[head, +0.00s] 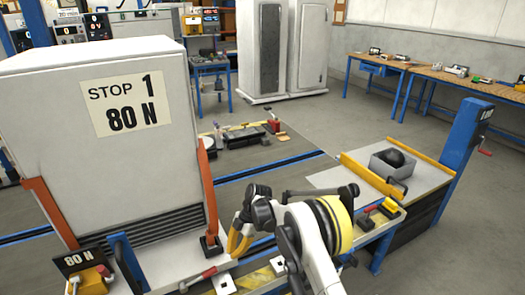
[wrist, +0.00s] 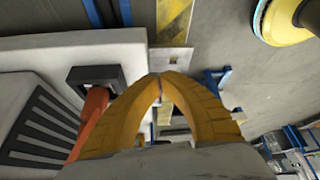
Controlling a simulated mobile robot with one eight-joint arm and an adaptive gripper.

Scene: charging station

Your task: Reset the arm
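My gripper (head: 238,243) hangs low in the middle of the head view, just right of the large white charging cabinet (head: 100,130). Its yellow fingers point down. In the wrist view my gripper (wrist: 160,77) shows both curved fingers with their tips together and nothing seen between them. My white arm with its yellow ring bends in from the lower right of the head view. The socket also shows in the wrist view (wrist: 93,76).
A side table (head: 330,178) at right bears a grey bin (head: 393,166) with a dark round thing. A blue post (head: 462,140) stands beyond it. A red-handled tool (head: 197,278) lies near the front edge. Open floor (head: 330,115) stretches behind.

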